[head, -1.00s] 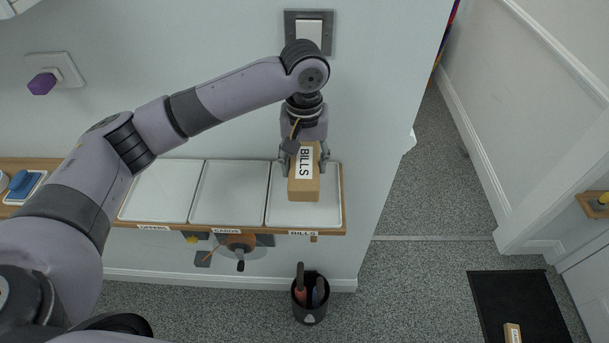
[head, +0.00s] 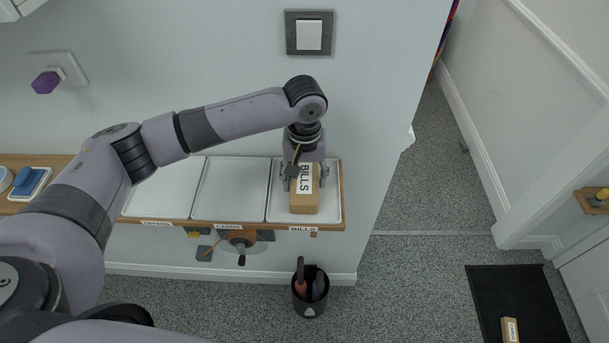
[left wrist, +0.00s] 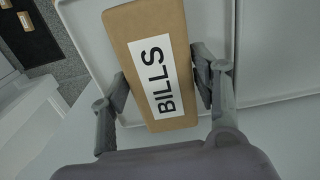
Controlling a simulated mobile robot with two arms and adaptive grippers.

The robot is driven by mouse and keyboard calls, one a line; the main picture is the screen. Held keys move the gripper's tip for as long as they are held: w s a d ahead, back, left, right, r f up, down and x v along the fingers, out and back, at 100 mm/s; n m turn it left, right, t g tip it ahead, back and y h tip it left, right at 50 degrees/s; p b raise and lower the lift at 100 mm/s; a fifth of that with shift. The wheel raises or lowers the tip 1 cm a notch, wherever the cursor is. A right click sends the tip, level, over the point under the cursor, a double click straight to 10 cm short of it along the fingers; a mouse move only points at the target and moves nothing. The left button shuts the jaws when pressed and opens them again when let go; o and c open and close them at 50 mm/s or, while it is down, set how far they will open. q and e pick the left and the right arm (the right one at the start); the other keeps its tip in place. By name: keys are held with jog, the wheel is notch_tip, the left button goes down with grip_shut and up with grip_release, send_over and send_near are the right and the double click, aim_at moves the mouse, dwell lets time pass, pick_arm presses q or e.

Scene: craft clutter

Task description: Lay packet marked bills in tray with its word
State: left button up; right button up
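The packet marked BILLS (head: 304,202) is a brown box with a white label. In the head view it is at the tray marked BILLS (head: 274,214), the rightmost tray on the shelf, inside the tray's outline. It looks flat and low over the tray floor; I cannot tell whether it fully rests there. My left gripper (head: 305,180) has one finger on each long side of the packet. In the left wrist view the packet (left wrist: 135,25) lies between the fingers (left wrist: 161,72), which look closed against its sides. My right gripper is not in view.
Trays marked CARDS (head: 231,189) and OFFERS (head: 165,188) stand to the left, both empty where visible. A black bin (head: 310,296) stands on the floor below. Another packet (head: 510,329) lies on a dark mat (head: 515,295). A wall switch (head: 309,34) is above the shelf.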

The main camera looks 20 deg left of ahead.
aim_at(305, 178)
pick_arm(q)
jog(key=o, duration=0.3)
notch_tip(305, 178, up, 12)
jog(key=b, duration=0.3)
jog(key=shift+r, duration=0.15)
dwell(0.4)
